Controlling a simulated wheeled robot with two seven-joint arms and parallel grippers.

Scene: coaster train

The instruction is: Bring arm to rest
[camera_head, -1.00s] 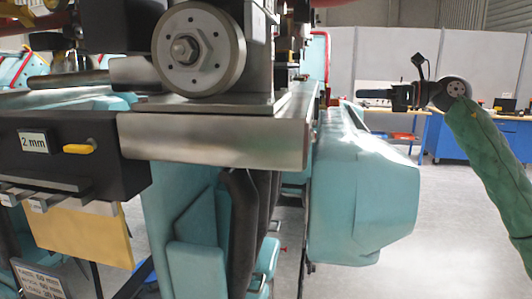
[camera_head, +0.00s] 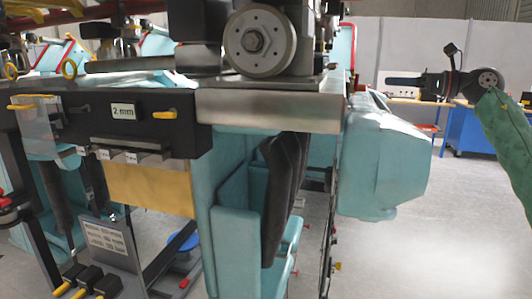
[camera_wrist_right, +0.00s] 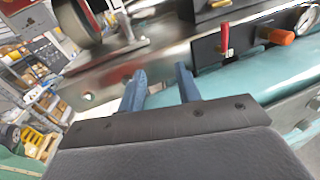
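My right arm in its green sleeve comes in from the right in the head view, raised beside the coaster train (camera_head: 270,110). My right gripper (camera_head: 400,82) points left there, clear of the train's teal seat shell. In the right wrist view its two blue fingers (camera_wrist_right: 161,85) stand apart with nothing visible between them. Behind them are a metal rail and a teal body; contact with these cannot be told. My left arm and left gripper are not in view.
A large grey wheel (camera_head: 260,40) sits on the train's metal beam. A black box with a "2 mm" label (camera_head: 124,112) and yellow handles sticks out at left. A blue workbench (camera_head: 463,130) stands behind at right. Grey floor (camera_head: 400,250) is open at lower right.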

